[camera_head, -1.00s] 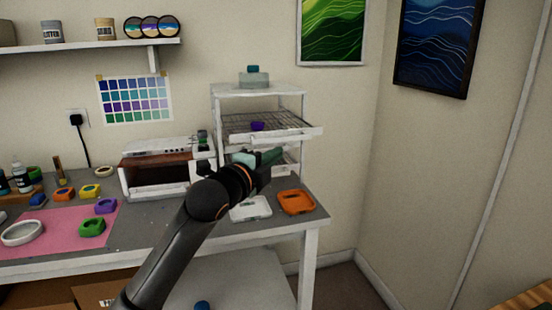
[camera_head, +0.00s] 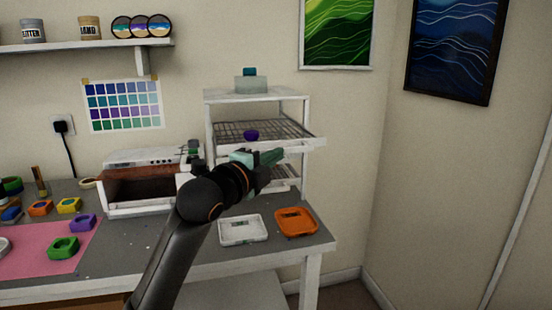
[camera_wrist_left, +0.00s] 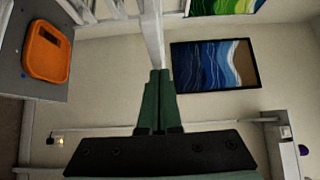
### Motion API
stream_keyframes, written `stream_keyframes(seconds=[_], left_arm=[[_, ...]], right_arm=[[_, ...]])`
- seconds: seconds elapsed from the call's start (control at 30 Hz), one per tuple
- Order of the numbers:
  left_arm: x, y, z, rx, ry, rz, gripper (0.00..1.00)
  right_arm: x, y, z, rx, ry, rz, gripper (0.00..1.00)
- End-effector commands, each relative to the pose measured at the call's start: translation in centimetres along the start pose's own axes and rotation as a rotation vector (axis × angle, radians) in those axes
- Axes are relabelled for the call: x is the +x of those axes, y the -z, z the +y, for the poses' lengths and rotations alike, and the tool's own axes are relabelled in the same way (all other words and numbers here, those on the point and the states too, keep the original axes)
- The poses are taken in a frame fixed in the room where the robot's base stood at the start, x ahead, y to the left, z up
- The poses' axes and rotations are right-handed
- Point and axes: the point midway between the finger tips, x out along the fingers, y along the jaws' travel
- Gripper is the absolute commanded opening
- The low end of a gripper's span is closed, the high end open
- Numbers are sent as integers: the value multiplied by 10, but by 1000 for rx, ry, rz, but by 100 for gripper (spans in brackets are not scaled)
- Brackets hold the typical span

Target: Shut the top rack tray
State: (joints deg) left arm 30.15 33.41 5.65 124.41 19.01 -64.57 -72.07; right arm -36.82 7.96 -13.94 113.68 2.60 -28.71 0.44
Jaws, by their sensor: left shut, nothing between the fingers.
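The top rack tray (camera_head: 231,130) is a wire-mesh tray with a white front bar, in the white rack (camera_head: 214,96) in the head view. It sticks out of the rack toward the front right. A small purple item (camera_head: 251,135) sits on it. My left gripper (camera_head: 280,153), with green fingers, is just in front of and below the tray's front bar. It is shut and empty. In the left wrist view its fingertips (camera_wrist_left: 160,73) are together at the end of a white bar; whether they touch it I cannot tell. My right gripper is not in view.
A lower tray (camera_head: 288,184) is partly hidden behind my left gripper. A white tray (camera_head: 243,230) and an orange tray (camera_head: 296,222) lie on the grey bench in front. A white oven-like box (camera_head: 150,158) stands left of the rack. Open space lies right of the rack.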

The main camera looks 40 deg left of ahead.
Motion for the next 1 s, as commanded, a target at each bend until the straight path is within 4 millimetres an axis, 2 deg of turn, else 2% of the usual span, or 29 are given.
stream_keyframes(seconds=[0.53, 0.77, 1.0], left_arm=[[4, -5, -1, 1, 0, -2, 0], [28, -31, -3, 2, -4, -5, 0], [66, -69, -5, 1, -4, -6, 0]], right_arm=[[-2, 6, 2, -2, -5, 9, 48], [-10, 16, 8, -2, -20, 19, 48], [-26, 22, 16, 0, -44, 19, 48]])
